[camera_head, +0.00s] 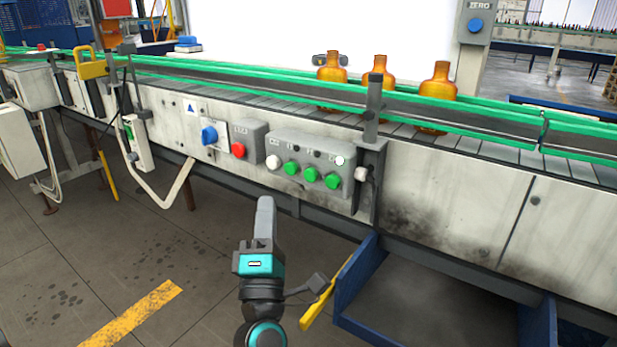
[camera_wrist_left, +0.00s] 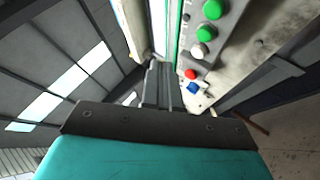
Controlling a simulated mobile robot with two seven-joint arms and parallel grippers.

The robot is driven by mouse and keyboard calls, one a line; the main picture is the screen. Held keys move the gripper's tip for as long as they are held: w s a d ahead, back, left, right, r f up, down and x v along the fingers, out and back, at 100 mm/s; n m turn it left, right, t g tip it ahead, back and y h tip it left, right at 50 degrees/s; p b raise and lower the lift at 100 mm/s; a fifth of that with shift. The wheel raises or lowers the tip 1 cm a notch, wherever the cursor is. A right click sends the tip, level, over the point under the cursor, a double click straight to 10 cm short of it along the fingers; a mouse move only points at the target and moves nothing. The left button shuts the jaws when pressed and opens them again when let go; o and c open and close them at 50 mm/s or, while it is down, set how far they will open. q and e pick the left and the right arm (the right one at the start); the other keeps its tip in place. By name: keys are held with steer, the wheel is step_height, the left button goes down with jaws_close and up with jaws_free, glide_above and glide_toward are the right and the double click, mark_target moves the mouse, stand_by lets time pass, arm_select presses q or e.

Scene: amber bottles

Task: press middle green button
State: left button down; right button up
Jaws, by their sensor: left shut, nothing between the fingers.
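Three green buttons sit in a row on a grey control box (camera_head: 270,140) on the conveyor's side. The middle green button (camera_head: 309,174) lies between the left green button (camera_head: 291,168) and the right green button (camera_head: 332,181). In the left wrist view two green buttons show, the upper one (camera_wrist_left: 213,9) at the top edge and the lower one (camera_wrist_left: 205,32) beside the white button. My left gripper (camera_head: 266,203) is shut and empty, in front of and below the box, left of the middle button in the picture. It also shows in the left wrist view (camera_wrist_left: 160,85). My right gripper is out of view.
Left of the green buttons are a white button (camera_head: 273,162), a red button (camera_head: 238,150) and a blue switch (camera_head: 209,135). Amber bottles (camera_head: 437,95) stand on the conveyor above. A blue frame (camera_head: 365,275) stands lower right. A dark post (camera_head: 373,120) rises right of the box.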

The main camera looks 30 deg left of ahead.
mark_target(311, 175)
arm_select(q)
steer(key=w+b, duration=0.2)
steer(key=w, duration=0.6)
steer(key=shift+w+d, duration=0.35)
stand_by(1.8)
steer(key=shift+w, duration=0.4)
